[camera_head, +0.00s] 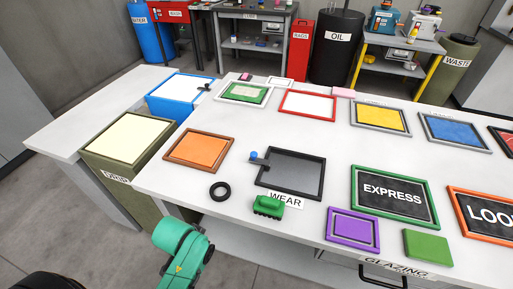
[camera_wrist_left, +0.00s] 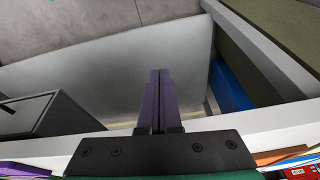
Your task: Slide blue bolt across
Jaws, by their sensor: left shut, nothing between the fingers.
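A small blue knob (camera_head: 253,155), which looks like the bolt, stands on a dark bar at the left edge of a black-framed grey panel (camera_head: 292,172) labelled WEAR. The panel lies on the white table. My left gripper (camera_wrist_left: 158,75) shows only in the left wrist view. Its two purple fingers are together with nothing between them, pointing at grey surfaces, and the bolt is not visible there. My right gripper is not in view.
A black ring (camera_head: 220,191) and a green brush-like block (camera_head: 268,207) lie near the WEAR panel. An orange panel (camera_head: 199,150) is to its left, and a green-framed EXPRESS panel (camera_head: 394,196) to its right. Bins (camera_head: 130,138) stand at the table's left side. Bare tabletop lies around the panels.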

